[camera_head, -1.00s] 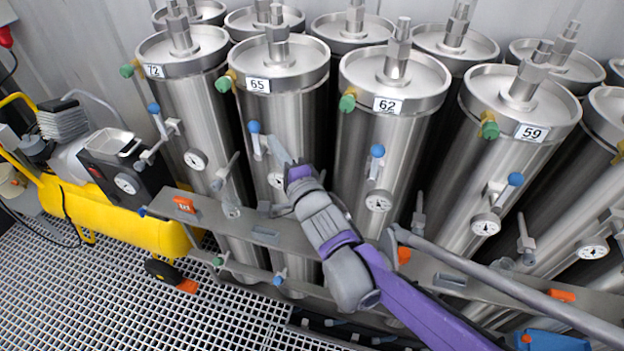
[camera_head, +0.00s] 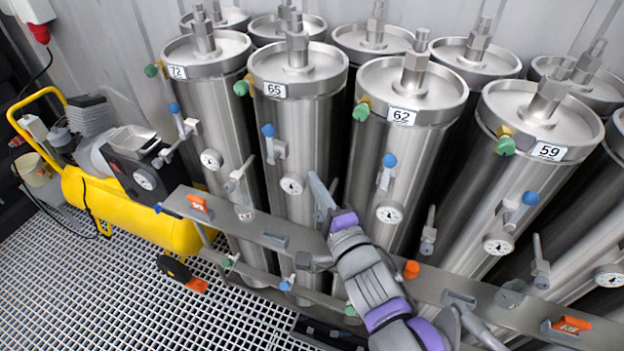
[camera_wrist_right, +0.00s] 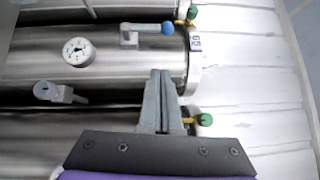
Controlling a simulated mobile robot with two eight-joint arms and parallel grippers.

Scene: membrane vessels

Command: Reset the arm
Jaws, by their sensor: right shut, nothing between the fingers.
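My right arm comes in from the lower right in the head view. Its gripper (camera_head: 322,192) is shut and empty, in front of the gap between the vessel labelled 65 (camera_head: 318,130) and the vessel labelled 62 (camera_head: 425,150). In the right wrist view the two grey fingers (camera_wrist_right: 159,85) lie side by side against each other, with vessel 65 (camera_wrist_right: 120,55) behind them. I cannot tell whether the fingertips touch a vessel. My left gripper is not in view.
Vessels 72 (camera_head: 210,110) and 59 (camera_head: 490,170) stand either side, with gauges and blue-knobbed valves (camera_head: 390,160) protruding. A grey rail (camera_head: 240,225) crosses in front. A yellow compressor (camera_head: 130,215) stands left.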

